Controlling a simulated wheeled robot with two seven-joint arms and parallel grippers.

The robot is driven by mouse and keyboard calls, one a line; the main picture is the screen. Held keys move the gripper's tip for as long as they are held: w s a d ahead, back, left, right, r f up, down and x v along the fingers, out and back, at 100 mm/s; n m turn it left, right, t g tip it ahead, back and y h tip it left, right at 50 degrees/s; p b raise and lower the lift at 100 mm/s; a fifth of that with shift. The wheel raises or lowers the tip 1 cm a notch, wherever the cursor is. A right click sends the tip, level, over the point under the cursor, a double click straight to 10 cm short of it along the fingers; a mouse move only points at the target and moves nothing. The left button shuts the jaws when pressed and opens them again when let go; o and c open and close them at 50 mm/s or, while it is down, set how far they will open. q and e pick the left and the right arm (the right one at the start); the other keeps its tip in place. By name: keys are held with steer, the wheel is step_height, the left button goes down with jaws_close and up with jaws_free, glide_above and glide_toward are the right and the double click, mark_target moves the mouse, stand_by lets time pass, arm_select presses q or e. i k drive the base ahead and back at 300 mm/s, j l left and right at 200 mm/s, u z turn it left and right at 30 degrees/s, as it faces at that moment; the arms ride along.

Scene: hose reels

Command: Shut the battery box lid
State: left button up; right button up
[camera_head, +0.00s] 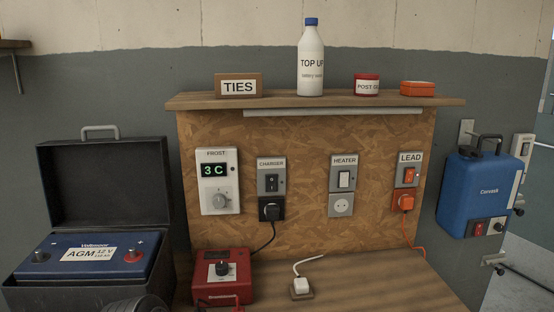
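The black battery box (62,296) stands at the lower left, partly cut off by the bottom edge of the head view. Its lid (106,182) is open and stands upright at the back of the box, with a grey handle (100,132) on its upper edge. A blue battery (120,244) with an AGM 12 V label sits inside, with a red-capped terminal at right and a dark one at left. A dark rounded shape (138,304) shows at the bottom edge in front of the box; I cannot tell what it is. Neither gripper is recognisable in view.
A red charger (222,284) stands on the wooden bench (370,285) right of the box, with a white plug (301,287) farther right. A chipboard panel with switches carries a shelf (300,102) above. A blue unit (478,195) hangs at right. Space above the battery is clear.

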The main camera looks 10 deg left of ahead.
mark_target(118, 181)
steer(key=u, duration=1.35)
steer(key=z, duration=0.35)
steer(key=j+z, duration=0.15)
steer(key=z, duration=0.25)
steer(key=j+z, duration=0.1)
steer(key=z, duration=0.25)
steer(key=j+z, duration=0.25)
steer(key=j, duration=0.2)
steer(key=j+z, duration=0.2)
steer(key=j, duration=0.2)
steer(key=k+j+z, duration=0.25)
steer(key=j, duration=0.15)
steer(key=j+z, duration=0.2)
steer(key=j, duration=0.2)
steer(key=k+j+z, duration=0.25)
steer(key=j, duration=0.15)
steer(key=k+j, duration=0.15)
steer(key=j, duration=0.25)
steer(key=k+j, duration=0.2)
steer(key=j, duration=0.2)
steer(key=k+j, duration=0.15)
steer(key=j, duration=0.25)
steer(key=k+j, duration=0.15)
steer(key=j, duration=0.3)
steer(key=k+j+z, duration=0.1)
steer(key=j, duration=0.3)
steer(key=k, duration=0.05)
